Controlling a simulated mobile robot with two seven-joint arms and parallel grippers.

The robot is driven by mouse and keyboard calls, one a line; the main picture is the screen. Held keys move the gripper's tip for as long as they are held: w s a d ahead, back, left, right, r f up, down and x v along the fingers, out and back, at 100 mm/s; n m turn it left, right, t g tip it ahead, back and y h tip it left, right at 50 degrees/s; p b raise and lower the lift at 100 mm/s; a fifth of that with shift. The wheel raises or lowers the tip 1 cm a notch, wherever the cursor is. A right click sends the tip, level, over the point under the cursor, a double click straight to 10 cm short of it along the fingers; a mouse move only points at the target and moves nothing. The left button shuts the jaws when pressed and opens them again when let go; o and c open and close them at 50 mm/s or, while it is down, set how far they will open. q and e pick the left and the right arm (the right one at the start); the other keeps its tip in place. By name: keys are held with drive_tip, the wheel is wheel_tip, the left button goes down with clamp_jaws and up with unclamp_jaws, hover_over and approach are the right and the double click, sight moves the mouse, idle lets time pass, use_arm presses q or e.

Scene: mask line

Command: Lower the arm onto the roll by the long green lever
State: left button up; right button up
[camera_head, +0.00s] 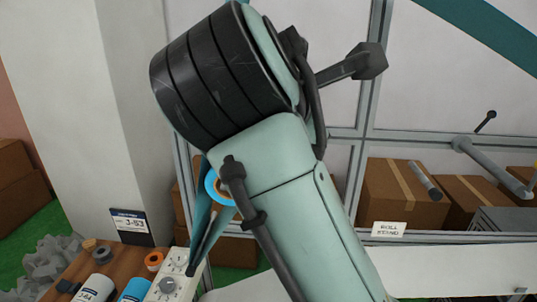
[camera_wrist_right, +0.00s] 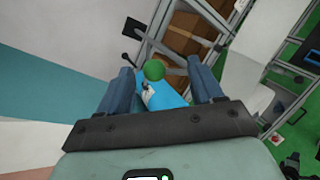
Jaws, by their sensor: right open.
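In the right wrist view my right gripper (camera_wrist_right: 160,72) is open, with its two blue fingers apart. A round green knob (camera_wrist_right: 154,70) shows between the fingertips. I cannot tell whether it is between them in depth or beyond them. A blue part (camera_wrist_right: 166,97) with a small pale label lies just below the knob, and the knob hides some of it. The lever's shaft is not clear. In the head view my own arm covers the middle, and neither gripper shows there. I cannot make out the roll or the arm above it with certainty.
A grey bar (camera_head: 480,155) and a thin black-knobbed rod (camera_head: 487,121) stand at the right, above cardboard boxes (camera_head: 400,194). A "ROLL STAND" sign (camera_head: 389,229) hangs below. A wooden bench (camera_head: 108,262) with cans and parts is at lower left.

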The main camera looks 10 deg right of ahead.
drive_tip(key=s+a, duration=0.6)
drive_tip(key=s, duration=0.5)
drive_tip(key=shift+s+a+r, duration=0.2)
drive_tip(key=shift+a, duration=0.05)
drive_tip(key=shift+w, duration=0.1)
